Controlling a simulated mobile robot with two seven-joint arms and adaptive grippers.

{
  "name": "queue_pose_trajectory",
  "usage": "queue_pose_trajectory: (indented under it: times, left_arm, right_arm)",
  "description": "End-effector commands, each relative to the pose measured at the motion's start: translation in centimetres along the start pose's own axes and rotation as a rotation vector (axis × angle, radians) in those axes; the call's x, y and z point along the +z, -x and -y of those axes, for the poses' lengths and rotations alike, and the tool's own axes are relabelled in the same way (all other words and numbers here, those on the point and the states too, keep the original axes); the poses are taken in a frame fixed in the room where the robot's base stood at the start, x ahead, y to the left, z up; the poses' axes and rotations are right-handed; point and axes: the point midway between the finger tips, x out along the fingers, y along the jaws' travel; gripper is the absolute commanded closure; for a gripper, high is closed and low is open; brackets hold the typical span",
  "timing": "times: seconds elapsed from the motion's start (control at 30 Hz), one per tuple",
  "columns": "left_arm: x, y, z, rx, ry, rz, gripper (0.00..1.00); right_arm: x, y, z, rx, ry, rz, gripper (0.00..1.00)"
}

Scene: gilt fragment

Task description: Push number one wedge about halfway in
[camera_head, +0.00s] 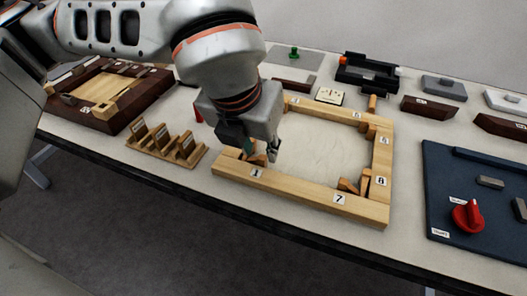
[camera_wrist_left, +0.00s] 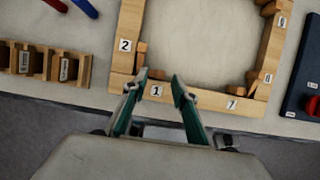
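A pale wooden frame (camera_head: 300,196) with numbered labels lies on the table. Its front-left corner carries label 1 (camera_head: 257,173), which also shows in the wrist view (camera_wrist_left: 157,91). A small brown wedge (camera_head: 258,159) sits just inside the frame behind that label, partly hidden by my gripper. In the wrist view the wedge (camera_wrist_left: 157,75) shows between my fingertips. My left gripper (camera_head: 261,151) is low over this corner, its fingers (camera_wrist_left: 161,78) apart with a gap between them. Whether a finger touches the wedge I cannot tell. My right gripper is not in view.
More wedges sit at the frame's other corners, such as by label 8 (camera_head: 348,186). A wooden slotted rack (camera_head: 160,153) stands left of the frame. A blue panel with a red knob (camera_head: 467,216) lies to the right. The frame's inside is clear.

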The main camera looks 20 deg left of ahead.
Motion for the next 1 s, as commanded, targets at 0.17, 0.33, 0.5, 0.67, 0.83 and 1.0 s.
queue_pose_trajectory:
  times: [0.17,0.33,0.5,0.67,0.83,1.0]
  left_arm:
    - [-0.1,-2.5,0.0,0.0,0.0,-0.006,0.72]
    - [-0.1,-3.3,0.0,-0.001,0.0,-0.002,0.72]
    - [0.0,-3.3,0.0,-0.001,-0.001,0.0,0.72]
    - [0.0,-3.2,0.0,-0.001,-0.001,0.0,0.9]
    - [0.0,-3.3,0.0,-0.001,-0.001,-0.001,1.0]
    - [0.0,-3.1,-0.3,0.0,0.0,0.001,1.0]
  right_arm:
    - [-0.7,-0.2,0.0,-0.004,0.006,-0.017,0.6]
    - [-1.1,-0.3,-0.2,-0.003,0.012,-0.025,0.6]
    - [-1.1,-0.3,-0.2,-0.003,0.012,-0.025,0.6]
    - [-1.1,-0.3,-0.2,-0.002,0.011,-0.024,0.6]
    - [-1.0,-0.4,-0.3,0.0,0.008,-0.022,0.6]
    - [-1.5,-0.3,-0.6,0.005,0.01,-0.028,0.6]
